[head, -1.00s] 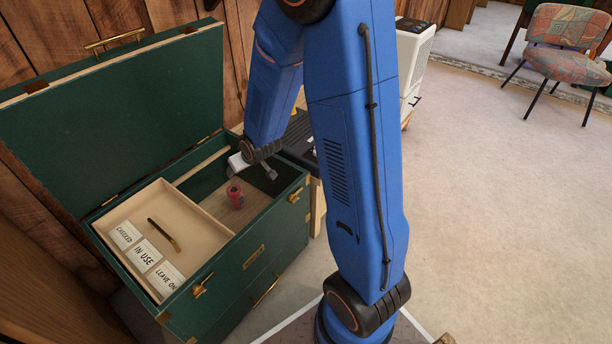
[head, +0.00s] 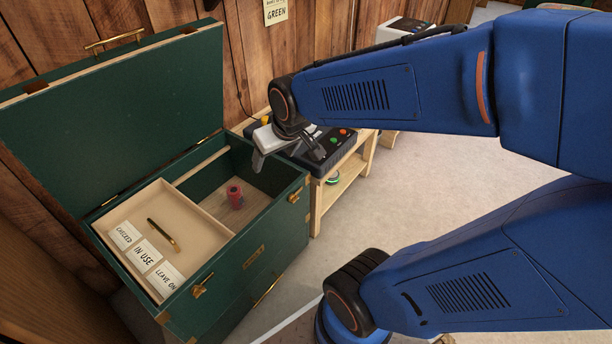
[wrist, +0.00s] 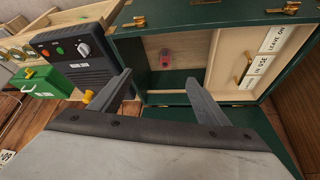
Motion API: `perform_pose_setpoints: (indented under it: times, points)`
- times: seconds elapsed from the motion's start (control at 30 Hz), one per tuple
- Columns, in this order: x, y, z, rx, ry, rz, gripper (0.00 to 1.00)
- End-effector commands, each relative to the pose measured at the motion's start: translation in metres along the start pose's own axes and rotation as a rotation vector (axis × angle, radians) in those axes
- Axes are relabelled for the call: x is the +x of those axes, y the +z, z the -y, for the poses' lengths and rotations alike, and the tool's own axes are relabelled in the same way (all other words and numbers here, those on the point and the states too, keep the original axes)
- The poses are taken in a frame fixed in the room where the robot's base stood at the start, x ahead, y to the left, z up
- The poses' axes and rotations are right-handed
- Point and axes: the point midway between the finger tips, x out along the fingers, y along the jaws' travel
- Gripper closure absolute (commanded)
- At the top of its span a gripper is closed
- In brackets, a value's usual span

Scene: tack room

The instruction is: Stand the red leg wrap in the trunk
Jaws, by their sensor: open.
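The red leg wrap (head: 235,196) stands upright on the floor of the open compartment in the green trunk (head: 285,215), beside the tray. It also shows in the wrist view (wrist: 165,59), clear of my fingers. My gripper (head: 290,158) is open and empty, above the trunk's right end and the dark control box beside it. In the wrist view my two spread fingers (wrist: 158,80) have nothing between them. The trunk's lid is up.
A pale tray (head: 186,202) in the trunk's left part holds a dark, brass-tipped item (head: 163,235) and white labels. A black control box (head: 325,143) with coloured buttons sits on a wooden bench (head: 345,182) right of the trunk. A green box (wrist: 40,82) shows in the wrist view.

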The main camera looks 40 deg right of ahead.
Motion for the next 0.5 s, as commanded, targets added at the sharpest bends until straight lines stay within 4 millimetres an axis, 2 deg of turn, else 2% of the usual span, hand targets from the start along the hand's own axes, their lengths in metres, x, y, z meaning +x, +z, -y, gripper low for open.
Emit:
perform_pose_setpoints:
  times: [0.1, 0.3, 0.5]
  points:
    - [-0.03, 0.023, 0.0, 0.006, -0.001, 0.014, 0.31]
    - [-0.07, 0.065, 0.001, 0.015, -0.005, 0.049, 0.31]
    - [-0.093, 0.094, 0.002, 0.019, -0.008, 0.073, 0.31]
